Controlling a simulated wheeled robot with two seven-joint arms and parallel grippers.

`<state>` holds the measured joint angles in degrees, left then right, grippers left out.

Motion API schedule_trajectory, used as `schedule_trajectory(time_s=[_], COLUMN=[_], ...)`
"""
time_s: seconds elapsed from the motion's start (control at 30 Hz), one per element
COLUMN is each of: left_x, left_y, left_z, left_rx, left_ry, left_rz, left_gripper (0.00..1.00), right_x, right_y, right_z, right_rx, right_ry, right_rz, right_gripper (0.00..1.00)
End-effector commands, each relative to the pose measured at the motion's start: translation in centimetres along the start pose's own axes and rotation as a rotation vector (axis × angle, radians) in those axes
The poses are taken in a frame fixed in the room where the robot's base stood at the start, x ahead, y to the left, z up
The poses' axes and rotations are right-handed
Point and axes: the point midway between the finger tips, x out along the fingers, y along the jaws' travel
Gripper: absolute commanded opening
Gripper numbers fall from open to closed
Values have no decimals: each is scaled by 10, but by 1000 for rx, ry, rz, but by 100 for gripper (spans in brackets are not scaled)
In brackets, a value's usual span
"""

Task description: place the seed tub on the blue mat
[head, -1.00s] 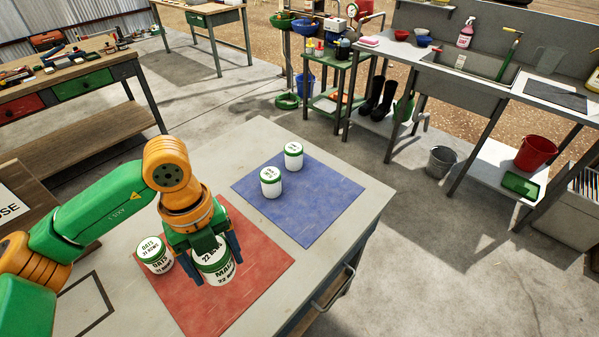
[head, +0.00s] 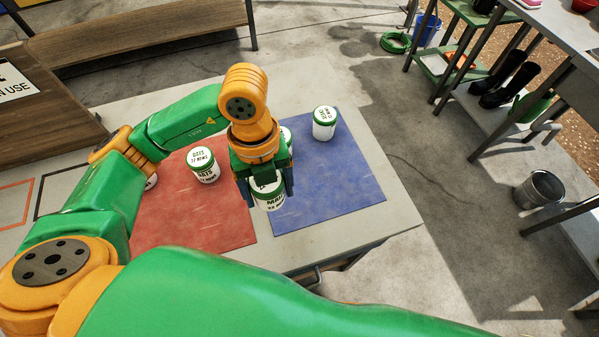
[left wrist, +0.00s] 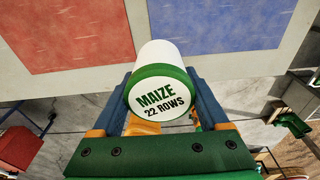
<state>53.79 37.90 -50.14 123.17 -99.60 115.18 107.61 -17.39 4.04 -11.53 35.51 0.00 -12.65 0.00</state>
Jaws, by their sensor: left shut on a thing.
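My left gripper (head: 265,190) is shut on a white seed tub with a green lid (head: 268,196), labelled MAIZE 22 ROWS in the left wrist view (left wrist: 160,97). In the head view the tub appears at the left edge of the blue mat (head: 345,185), near the bare strip beside the red mat (head: 190,222). Its exact height above the table is hard to tell. Both mats show beyond the tub in the left wrist view. My right gripper is out of view.
Another tub (head: 325,123) stands on the far part of the blue mat, and one (head: 287,136) is partly hidden behind my gripper. An oats tub (head: 203,165) stands on the red mat, with another (head: 151,182) partly behind my arm.

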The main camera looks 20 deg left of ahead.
Motion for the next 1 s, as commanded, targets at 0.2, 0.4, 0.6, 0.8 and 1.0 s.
schedule_trajectory(time_s=[0.2, 0.4, 0.6, 0.8, 1.0], left_x=[46, 69, 93, 94, 96], left_y=[-42, -56, -56, -56, -56], left_z=[32, 45, 49, 49, 49], left_rx=[0, -1, 2, 2, 1], left_ry=[5, 5, -1, -1, -1], left_rz=[1, 3, 0, -2, -1], left_gripper=[13, 13, 13, 13, 100], right_x=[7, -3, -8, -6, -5], right_y=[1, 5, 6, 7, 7], right_z=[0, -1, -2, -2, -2], right_rx=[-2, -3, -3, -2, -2], right_ry=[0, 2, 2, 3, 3], right_rz=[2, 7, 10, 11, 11], right_gripper=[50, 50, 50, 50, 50])
